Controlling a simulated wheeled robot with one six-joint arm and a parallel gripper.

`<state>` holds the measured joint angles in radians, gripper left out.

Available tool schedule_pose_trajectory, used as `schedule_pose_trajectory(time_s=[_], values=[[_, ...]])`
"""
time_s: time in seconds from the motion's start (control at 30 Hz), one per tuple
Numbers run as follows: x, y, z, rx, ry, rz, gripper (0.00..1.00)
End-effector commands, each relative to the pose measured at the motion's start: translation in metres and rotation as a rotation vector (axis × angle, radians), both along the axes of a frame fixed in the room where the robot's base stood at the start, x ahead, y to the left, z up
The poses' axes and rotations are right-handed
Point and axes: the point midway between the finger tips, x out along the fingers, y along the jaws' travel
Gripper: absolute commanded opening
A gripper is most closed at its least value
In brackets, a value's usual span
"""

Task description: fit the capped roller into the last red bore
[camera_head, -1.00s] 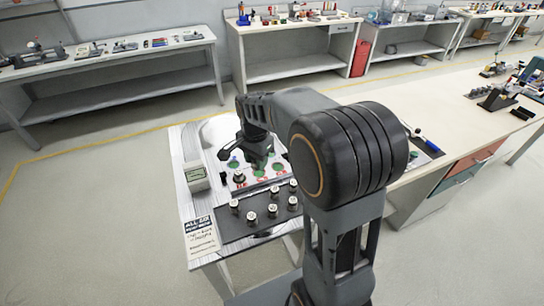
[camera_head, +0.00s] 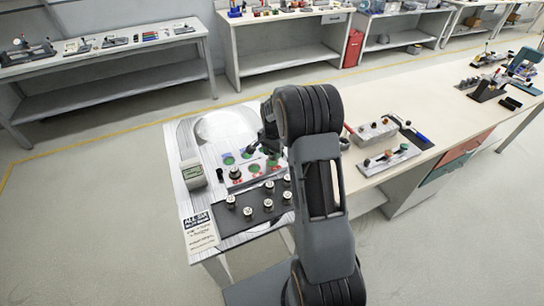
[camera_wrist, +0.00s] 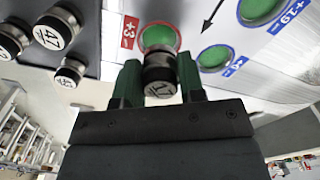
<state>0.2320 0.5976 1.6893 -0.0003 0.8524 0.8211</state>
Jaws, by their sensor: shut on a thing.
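The capped roller (camera_wrist: 160,75), dark with a white numbered cap, sits between the green fingers of my gripper (camera_wrist: 158,79) in the wrist view. Just past it is a red-rimmed green bore (camera_wrist: 158,36) with a red +3 label (camera_wrist: 129,32). The roller overlaps the lower edge of this bore in the picture; I cannot tell whether it touches or enters it. In the head view the bore panel (camera_head: 252,175) lies on the near table, and my arm hides most of the gripper and the held roller.
Several other capped rollers (camera_head: 249,213) stand on a dark mat (camera_head: 265,214) in front of the panel. Blue-rimmed bores (camera_wrist: 215,57) lie right of the red one. A small box (camera_head: 192,174) stands left. A long bench (camera_head: 420,110) carrying tools is at the right.

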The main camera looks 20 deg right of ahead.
Motion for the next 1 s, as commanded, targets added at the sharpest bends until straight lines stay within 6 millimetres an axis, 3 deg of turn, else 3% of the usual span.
schedule_pose_trajectory(time_s=[0.2, 0.67, 0.7, 0.93, 1.0], values=[[-0.001, 0.001, -0.022, 0.001, 0.003, 0.001, 0.09], [-0.001, 0.001, -0.03, 0.0, 0.001, 0.001, 0.09], [-0.001, 0.001, -0.029, 0.0, 0.001, 0.001, 0.4], [-0.001, 0.001, -0.029, 0.001, 0.003, 0.001, 0.62], [-0.001, 0.001, -0.029, 0.001, 0.003, 0.001, 0.62]])
